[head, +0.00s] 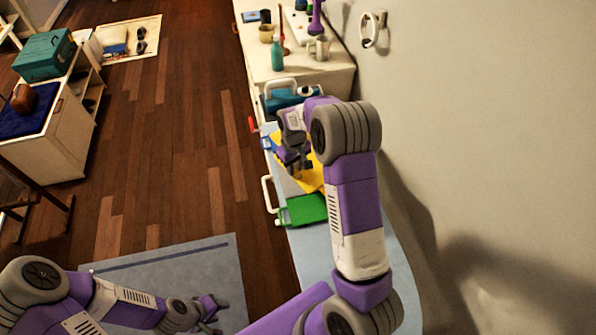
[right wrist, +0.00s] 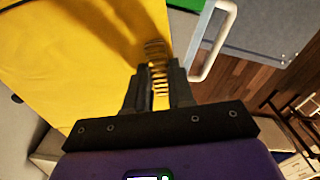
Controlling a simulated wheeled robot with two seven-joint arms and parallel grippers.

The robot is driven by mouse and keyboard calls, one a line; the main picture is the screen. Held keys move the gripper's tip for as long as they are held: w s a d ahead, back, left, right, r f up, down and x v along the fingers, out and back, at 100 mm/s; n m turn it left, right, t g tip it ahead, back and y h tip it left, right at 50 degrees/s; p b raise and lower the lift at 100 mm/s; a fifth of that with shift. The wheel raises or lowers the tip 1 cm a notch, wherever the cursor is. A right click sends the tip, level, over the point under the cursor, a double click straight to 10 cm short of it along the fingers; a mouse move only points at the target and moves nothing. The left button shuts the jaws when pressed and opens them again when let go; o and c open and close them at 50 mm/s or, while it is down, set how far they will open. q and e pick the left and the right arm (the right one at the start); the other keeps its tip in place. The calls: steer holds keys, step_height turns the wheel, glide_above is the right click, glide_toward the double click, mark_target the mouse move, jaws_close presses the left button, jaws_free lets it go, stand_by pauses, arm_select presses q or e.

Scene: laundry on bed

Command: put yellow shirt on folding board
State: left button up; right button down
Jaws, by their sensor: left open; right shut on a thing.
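The yellow shirt (head: 313,178) hangs or lies bunched by my right gripper (head: 294,160) in the head view. It fills the left of the right wrist view (right wrist: 65,50). There my right gripper (right wrist: 158,85) has its fingers nearly together on the edge of the cloth. My left gripper (head: 212,308) is open and empty at the bottom of the head view, over the rug and away from the shirt. I cannot tell for sure which surface is the folding board; a grey panel (right wrist: 255,28) shows beyond the shirt.
A blue item (head: 283,100) and a teal bottle (head: 277,55) are behind. The wall is close on the right; open floor lies left.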

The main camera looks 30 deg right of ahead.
mark_target(294, 182)
steer(key=shift+w+f, duration=0.1)
steer(key=shift+f, duration=2.45)
steer(key=shift+f, duration=0.1)
steer(key=c, duration=1)
jaws_free()
steer(key=shift+r, duration=0.2)
step_height(294, 182, up, 12)
steer(key=shift+f+p, duration=0.1)
steer(key=shift+p, duration=0.3)
